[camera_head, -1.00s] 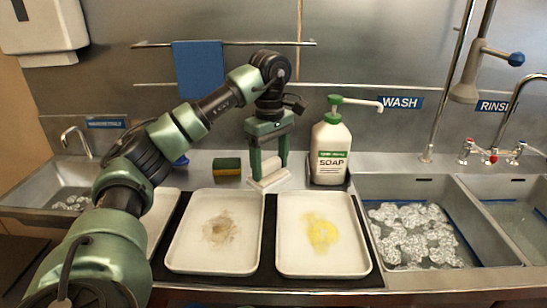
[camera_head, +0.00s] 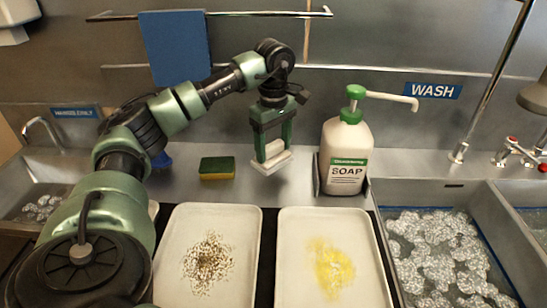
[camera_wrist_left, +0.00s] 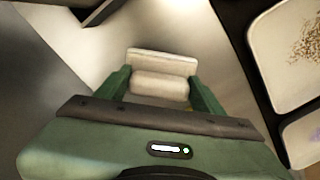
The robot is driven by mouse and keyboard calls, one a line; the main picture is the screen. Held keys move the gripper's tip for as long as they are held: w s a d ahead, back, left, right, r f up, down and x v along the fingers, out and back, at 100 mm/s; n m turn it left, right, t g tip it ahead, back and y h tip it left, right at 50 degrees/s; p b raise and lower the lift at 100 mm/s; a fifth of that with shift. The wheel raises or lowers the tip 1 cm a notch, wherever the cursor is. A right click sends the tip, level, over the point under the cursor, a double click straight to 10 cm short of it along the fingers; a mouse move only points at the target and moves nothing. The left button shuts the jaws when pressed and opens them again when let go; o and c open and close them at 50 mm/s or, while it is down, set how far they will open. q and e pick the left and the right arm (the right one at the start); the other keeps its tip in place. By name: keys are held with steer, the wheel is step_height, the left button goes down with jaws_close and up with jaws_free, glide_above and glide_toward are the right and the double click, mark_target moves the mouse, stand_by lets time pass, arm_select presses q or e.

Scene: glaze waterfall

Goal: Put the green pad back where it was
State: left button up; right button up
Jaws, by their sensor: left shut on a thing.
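A small pad with a dark green top and a yellow front edge (camera_head: 217,168) lies on the steel counter behind the left tray. My left gripper (camera_head: 272,155) is to the right of this pad and apart from it. It is shut on a cream-white block (camera_head: 274,162), pointing down in front of the back wall. The white block also shows between the green fingers in the left wrist view (camera_wrist_left: 160,84), as a rounded bar beside a flatter slab. I cannot tell whether its underside touches the counter. My right gripper is out of view.
A soap bottle (camera_head: 345,157) with a green pump stands close right of my left gripper. In front are a tray with brown specks (camera_head: 177,275) and a tray with a yellow smear (camera_head: 290,280). A sink (camera_head: 405,187) is at right. A blue cloth (camera_head: 175,48) hangs behind.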

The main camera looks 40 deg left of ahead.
mark_target(274, 155)
arm_select(q)
steer(key=shift+f, duration=2)
steer(key=shift+f, duration=0.15)
steer(key=o, duration=1.3)
step_height(274, 155, up, 12)
steer(key=shift+r, duration=0.2)
steer(key=shift+w, duration=0.1)
